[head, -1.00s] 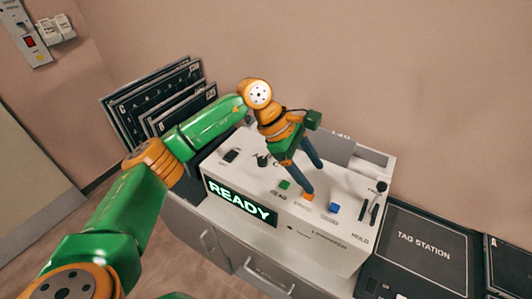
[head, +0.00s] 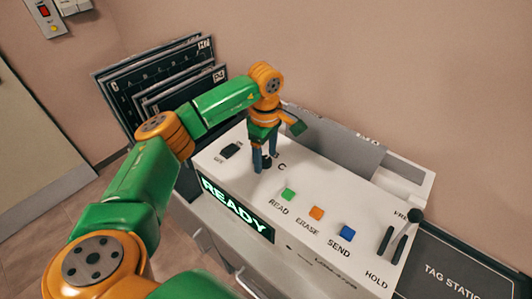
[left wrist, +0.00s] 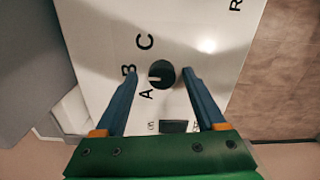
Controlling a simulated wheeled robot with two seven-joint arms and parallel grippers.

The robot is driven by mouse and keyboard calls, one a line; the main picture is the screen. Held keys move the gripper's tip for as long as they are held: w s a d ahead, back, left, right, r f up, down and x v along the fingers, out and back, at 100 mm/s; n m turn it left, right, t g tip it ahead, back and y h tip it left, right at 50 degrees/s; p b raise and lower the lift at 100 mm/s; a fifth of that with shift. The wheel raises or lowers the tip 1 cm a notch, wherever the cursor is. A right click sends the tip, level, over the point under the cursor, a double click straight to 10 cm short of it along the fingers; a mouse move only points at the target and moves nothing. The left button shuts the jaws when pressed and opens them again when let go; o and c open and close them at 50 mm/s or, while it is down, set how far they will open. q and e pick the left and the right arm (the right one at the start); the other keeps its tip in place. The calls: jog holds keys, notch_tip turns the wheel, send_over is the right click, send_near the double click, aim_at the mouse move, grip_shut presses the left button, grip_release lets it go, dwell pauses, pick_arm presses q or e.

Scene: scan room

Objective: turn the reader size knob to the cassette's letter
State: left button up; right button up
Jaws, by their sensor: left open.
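The size knob (left wrist: 162,75) is round and black with a pale pointer mark, on the reader's white top (head: 335,205). In the left wrist view, C, B and A curve around its left side. The mark points left, towards the B and A side; I cannot tell exactly which letter. My left gripper (head: 265,165) points down over the knob, which its fingers largely hide in the head view. It is open, with one finger on each side of the knob in the left wrist view (left wrist: 164,78). I cannot tell whether they touch it. My right gripper is not in view.
The reader screen (head: 236,209) shows READY. The READ (head: 288,194), ERASE (head: 317,212) and SEND (head: 346,231) buttons stand right of the gripper, with a black lever (head: 400,240) by HOLD. Dark cassette-like panels (head: 165,75) stand behind left. A TAG STATION panel (head: 450,275) lies right.

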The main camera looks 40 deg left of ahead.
pick_arm(q)
jog(key=shift+w, duration=0.1)
jog(key=shift+s+d+r, duration=0.1)
jog(key=shift+s+r, duration=0.05)
jog(key=shift+s, duration=0.1)
jog(key=c, duration=0.7)
grip_shut()
jog(key=n, duration=0.5)
jog(key=shift+n, duration=0.4)
jog(key=n+p, duration=0.1)
jog(key=n, duration=0.5)
